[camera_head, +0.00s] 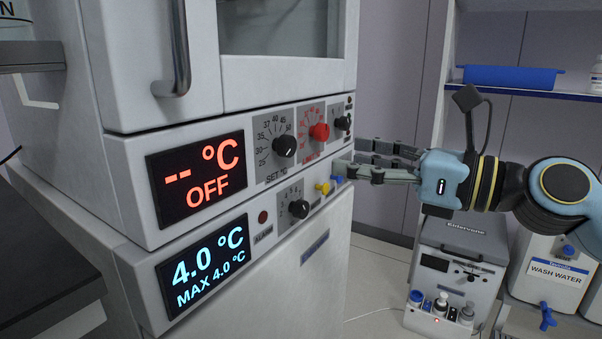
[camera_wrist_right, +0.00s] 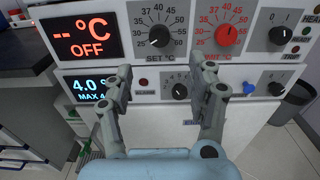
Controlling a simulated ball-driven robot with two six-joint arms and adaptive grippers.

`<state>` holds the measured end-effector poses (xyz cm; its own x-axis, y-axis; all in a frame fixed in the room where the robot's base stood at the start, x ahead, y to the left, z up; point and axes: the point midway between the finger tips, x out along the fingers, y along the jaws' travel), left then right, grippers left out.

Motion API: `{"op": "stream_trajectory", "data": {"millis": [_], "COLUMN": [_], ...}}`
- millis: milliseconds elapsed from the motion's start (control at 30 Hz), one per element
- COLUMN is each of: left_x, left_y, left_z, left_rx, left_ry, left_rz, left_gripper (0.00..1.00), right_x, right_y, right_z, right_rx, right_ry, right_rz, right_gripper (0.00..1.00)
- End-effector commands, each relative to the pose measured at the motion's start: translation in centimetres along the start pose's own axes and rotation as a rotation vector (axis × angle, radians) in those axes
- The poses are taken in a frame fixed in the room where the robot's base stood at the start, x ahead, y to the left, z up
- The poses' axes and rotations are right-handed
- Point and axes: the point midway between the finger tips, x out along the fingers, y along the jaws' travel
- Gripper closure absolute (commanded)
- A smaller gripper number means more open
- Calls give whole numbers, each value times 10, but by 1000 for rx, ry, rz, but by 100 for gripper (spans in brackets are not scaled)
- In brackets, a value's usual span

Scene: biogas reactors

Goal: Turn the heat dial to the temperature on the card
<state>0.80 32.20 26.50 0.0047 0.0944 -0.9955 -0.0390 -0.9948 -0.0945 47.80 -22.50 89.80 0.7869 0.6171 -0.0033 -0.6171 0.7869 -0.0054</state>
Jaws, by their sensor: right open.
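No card shows in either view. My left gripper is out of view.
A red knob (camera_head: 319,132) and a small black knob (camera_head: 343,123) sit right of the dial. A door handle (camera_head: 178,50) juts out above.

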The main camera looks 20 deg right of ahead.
Motion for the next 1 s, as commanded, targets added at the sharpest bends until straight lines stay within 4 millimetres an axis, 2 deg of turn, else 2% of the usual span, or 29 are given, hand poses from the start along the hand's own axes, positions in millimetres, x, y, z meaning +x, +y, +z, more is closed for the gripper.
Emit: {"op": "stream_trajectory", "data": {"millis": [167,500,700,1000], "left_x": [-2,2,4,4], "left_y": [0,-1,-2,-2], "left_z": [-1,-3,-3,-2], "left_rx": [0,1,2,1], "left_ry": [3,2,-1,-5], "left_rz": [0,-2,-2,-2], "left_gripper": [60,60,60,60], "right_x": [14,72,99,107], "right_y": [-1,-1,-1,-1], "right_z": [4,3,2,3], "right_rx": [3,10,8,6], "right_ry": [-11,-10,-7,-4], "right_rz": [-3,-4,-4,-3], "right_gripper": [43,43,43,43]}}
